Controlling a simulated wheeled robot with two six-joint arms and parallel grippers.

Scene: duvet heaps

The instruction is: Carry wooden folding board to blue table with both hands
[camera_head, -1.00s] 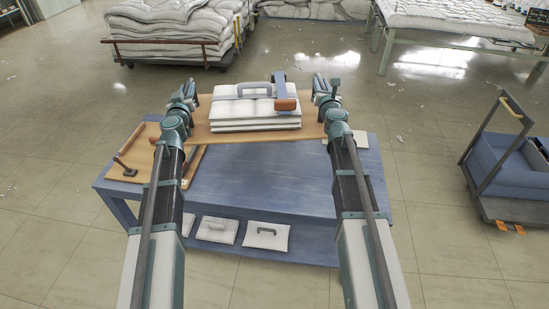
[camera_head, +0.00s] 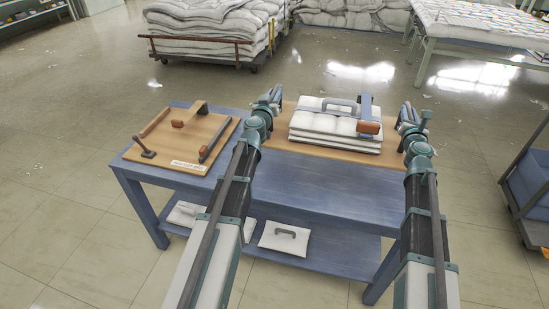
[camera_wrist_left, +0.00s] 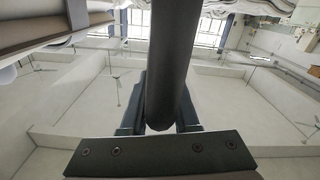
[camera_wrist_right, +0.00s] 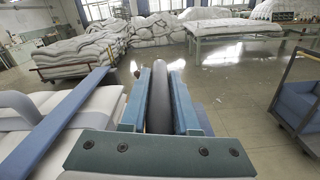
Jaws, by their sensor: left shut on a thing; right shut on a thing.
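The wooden folding board (camera_head: 284,138) is a flat tan panel at the back right of the blue table (camera_head: 310,183) in the head view. It carries a stack of white folded pads (camera_head: 330,138) with a grey handle and a blue strap. My left gripper (camera_head: 274,96) is at the board's left end and my right gripper (camera_head: 408,112) at its right end. Both are shut on dark rounded bars, seen in the left wrist view (camera_wrist_left: 172,70) and right wrist view (camera_wrist_right: 160,97). I cannot tell whether the board touches the tabletop.
Another wooden board (camera_head: 180,150) with dark handles and a label lies on the table's left part. White pads (camera_head: 284,237) lie on the lower shelf. A duvet cart (camera_head: 205,48) stands behind, a blue trolley (camera_head: 530,185) at right. The tabletop's front middle is clear.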

